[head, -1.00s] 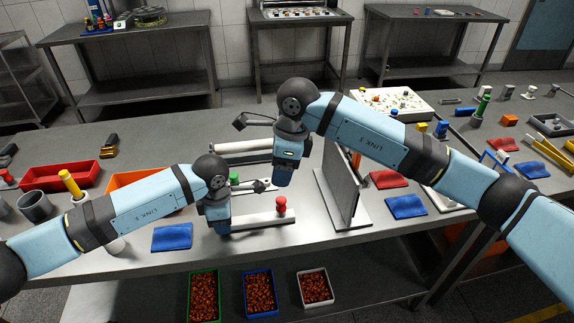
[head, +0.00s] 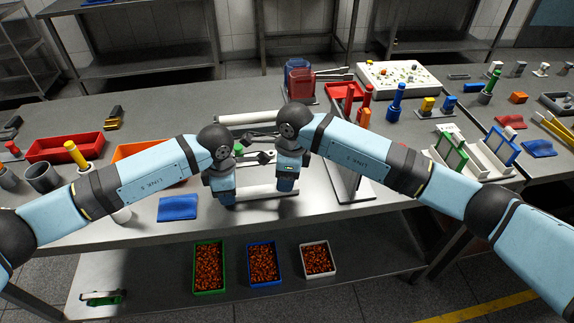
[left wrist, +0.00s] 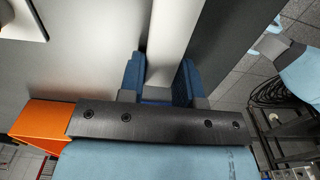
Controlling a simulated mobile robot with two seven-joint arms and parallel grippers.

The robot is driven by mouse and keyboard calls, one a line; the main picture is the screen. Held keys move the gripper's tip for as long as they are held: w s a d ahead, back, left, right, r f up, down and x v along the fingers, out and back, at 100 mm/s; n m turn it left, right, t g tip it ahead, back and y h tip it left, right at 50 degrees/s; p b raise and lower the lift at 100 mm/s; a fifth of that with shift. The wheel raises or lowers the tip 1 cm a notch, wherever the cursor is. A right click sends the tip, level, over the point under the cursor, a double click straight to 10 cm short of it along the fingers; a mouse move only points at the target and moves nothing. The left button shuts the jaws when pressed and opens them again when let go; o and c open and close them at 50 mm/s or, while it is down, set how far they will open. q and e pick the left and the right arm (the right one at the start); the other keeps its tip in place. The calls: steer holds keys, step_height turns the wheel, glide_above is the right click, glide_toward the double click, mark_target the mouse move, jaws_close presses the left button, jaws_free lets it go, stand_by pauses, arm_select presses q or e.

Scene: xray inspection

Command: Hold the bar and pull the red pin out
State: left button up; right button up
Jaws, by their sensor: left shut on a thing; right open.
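The white bar (head: 262,191) lies along the front of the table. It also shows in the left wrist view (left wrist: 172,35), between the blue finger pads. My left gripper (head: 223,200) is shut on the bar near its left end. My right gripper (head: 286,194) is open at the bar's right part, where the red pin stood in the earlier head view. The red pin is hidden behind the right gripper now, so I cannot tell whether the fingers touch it.
A parallel white bar (head: 250,118) lies further back. A blue cloth (head: 177,208) lies to the left. Several bins, including a green-rimmed one (head: 209,266), sit on the shelf below.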

jaws_close()
stand_by(0.4)
steer(key=shift+r, duration=0.3)
stand_by(0.8)
